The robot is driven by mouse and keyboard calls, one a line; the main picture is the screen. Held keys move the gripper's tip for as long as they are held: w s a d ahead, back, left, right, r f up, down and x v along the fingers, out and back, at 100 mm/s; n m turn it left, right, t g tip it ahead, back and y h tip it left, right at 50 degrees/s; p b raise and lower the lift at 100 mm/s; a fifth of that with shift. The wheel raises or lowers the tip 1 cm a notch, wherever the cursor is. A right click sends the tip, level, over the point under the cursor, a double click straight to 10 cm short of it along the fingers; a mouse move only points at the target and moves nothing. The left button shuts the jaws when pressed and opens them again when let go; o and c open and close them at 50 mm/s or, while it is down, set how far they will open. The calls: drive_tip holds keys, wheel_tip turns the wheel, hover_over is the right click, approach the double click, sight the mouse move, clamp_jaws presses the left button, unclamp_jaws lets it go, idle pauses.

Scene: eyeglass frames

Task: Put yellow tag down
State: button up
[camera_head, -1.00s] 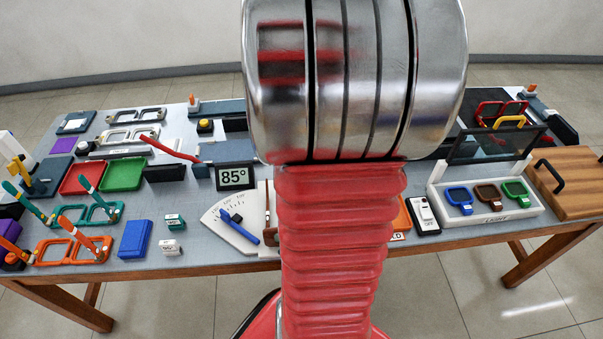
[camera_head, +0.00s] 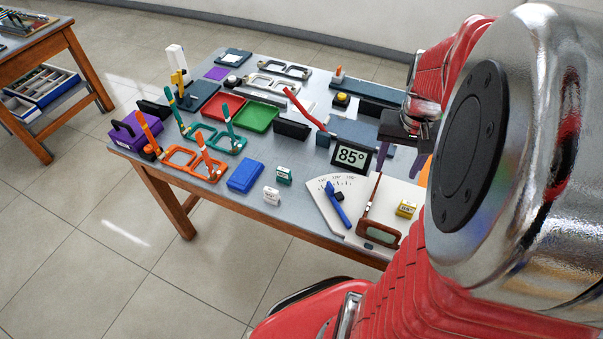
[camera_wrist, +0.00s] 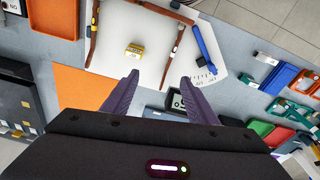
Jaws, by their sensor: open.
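The yellow tag (camera_head: 406,208) is a small block with a pale label, lying on a white board (camera_head: 370,190) near the table's front edge. In the wrist view the yellow tag (camera_wrist: 134,50) lies on the white board between two brown strips, beyond my fingertips. My gripper (camera_head: 400,170) has dark purple fingers and is above the table, behind the tag in the head view. In the wrist view my gripper (camera_wrist: 160,78) is open, its fingers spread apart with nothing between them. The tag is not touched by either finger.
A blue pointer (camera_head: 337,204) lies on a dial left of the tag. An orange sheet (camera_wrist: 82,88) lies beside the board.

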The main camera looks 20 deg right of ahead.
drive_tip(key=a+r+n+t, duration=0.2)
drive_tip(key=a+r+n, duration=0.2)
drive_tip(key=a, duration=0.8)
drive_tip(key=a+r+n+t, duration=0.2)
drive_tip(key=a+r, duration=0.4)
drive_tip(key=a, duration=0.7)
drive_tip(key=shift+s+a+n+t+y, duration=0.15)
drive_tip(key=shift+s+n+t+y, duration=0.2)
drive_tip(key=shift+n, duration=0.55)
